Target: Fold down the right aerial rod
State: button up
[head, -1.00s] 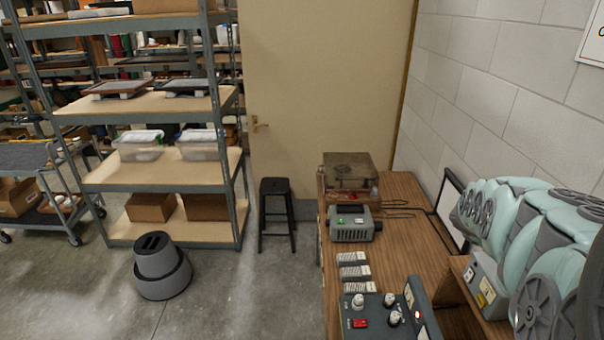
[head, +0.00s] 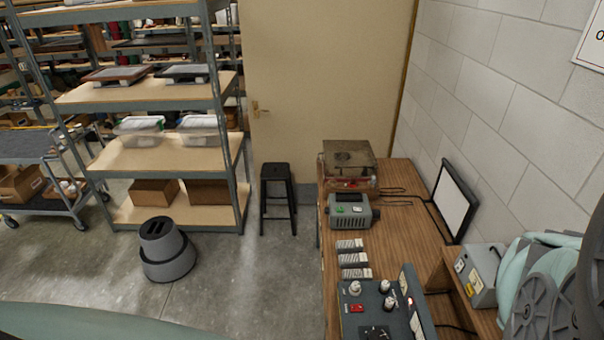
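I cannot make out an aerial rod for certain. Mint-green and grey parts at the right edge look like my arm. My gripper is not in view.
An old brown-topped case (head: 348,158) stands behind the device. Small grey blocks (head: 352,259), a control panel (head: 375,306) and a framed screen (head: 453,205) share the bench. A black stool (head: 277,195) and grey step stool (head: 165,250) stand on the floor.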

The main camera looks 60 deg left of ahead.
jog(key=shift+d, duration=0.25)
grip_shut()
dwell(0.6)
